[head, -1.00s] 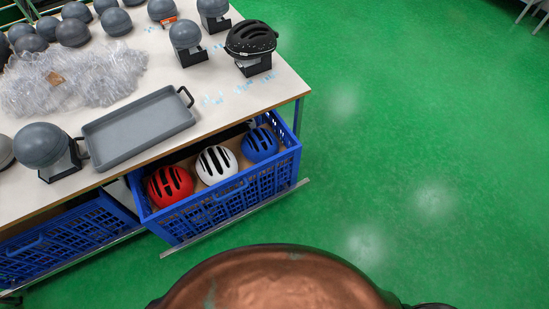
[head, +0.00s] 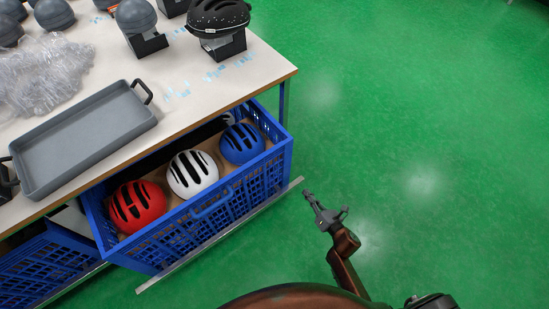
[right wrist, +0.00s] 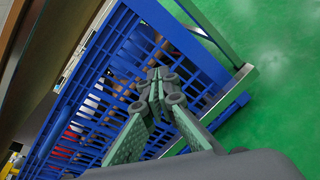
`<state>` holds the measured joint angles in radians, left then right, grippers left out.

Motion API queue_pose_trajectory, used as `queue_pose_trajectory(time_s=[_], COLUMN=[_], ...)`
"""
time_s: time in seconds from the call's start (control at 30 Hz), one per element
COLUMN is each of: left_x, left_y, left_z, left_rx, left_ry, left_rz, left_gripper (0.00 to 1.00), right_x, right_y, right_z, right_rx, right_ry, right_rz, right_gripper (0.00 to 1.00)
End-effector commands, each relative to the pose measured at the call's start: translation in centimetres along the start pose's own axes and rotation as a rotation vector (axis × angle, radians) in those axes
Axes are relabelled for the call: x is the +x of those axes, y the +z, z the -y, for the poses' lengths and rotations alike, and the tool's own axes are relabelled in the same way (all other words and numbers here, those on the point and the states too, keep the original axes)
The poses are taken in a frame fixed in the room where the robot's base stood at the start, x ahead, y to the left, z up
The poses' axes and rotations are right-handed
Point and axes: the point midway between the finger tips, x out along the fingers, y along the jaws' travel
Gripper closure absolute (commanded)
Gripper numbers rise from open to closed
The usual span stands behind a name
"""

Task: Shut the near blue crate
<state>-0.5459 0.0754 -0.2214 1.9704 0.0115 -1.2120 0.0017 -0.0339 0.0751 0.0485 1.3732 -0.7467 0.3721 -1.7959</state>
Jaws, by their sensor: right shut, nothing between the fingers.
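The near blue crate (head: 225,213) is pulled out from under the table like a drawer. A red helmet (head: 137,206), a white helmet (head: 192,173) and a blue helmet (head: 241,143) lie in it. Its handle (head: 211,203) is on the front wall. My right gripper (head: 308,195) is shut and empty, to the right of the crate and apart from it in the head view. In the right wrist view the shut fingers (right wrist: 158,82) point toward the crate's blue lattice wall (right wrist: 105,85). My left gripper is out of view.
The table (head: 190,90) above holds a grey tray (head: 78,135), a clear plastic heap (head: 45,75) and a black helmet on a stand (head: 218,18). Another blue crate (head: 40,265) is at lower left. A metal rail (head: 165,280) runs below the near crate. Green floor (head: 420,120) is clear at right.

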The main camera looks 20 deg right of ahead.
Motion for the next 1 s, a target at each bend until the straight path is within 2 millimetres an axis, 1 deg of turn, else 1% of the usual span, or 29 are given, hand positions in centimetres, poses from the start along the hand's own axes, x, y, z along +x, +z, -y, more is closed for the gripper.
queue_pose_trajectory(time_s=[0.03,0.1,0.2,0.3,0.47,0.57,0.7,0.8,1.0], left_x=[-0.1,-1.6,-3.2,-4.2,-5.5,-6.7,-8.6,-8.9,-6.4], left_y=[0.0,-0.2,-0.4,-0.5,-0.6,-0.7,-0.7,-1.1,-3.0], left_z=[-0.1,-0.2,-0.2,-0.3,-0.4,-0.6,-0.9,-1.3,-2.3], left_rx=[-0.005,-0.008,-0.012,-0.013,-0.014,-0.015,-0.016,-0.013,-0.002], left_ry=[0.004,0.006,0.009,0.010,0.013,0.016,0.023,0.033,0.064], left_rz=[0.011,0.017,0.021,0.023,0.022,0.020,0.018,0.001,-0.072], left_gripper=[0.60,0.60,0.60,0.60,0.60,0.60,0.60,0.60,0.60], right_x=[1.1,1.9,2.6,2.9,4.1,5.7,8.5,10.5,14.1], right_y=[0.3,1.9,3.6,4.5,5.1,5.2,5.4,5.5,5.8], right_z=[-0.6,-2.4,-4.3,-5.4,-6.1,-6.4,-6.9,-7.2,-7.9], right_rx=[-0.136,-0.308,-0.481,-0.574,-0.608,-0.606,-0.605,-0.603,-0.601], right_ry=[0.044,0.095,0.140,0.162,0.171,0.170,0.171,0.169,0.168], right_rz=[0.028,0.068,0.117,0.143,0.155,0.154,0.153,0.151,0.150], right_gripper=[1.00,1.00,1.00,1.00,1.00,1.00,1.00,1.00,1.00])
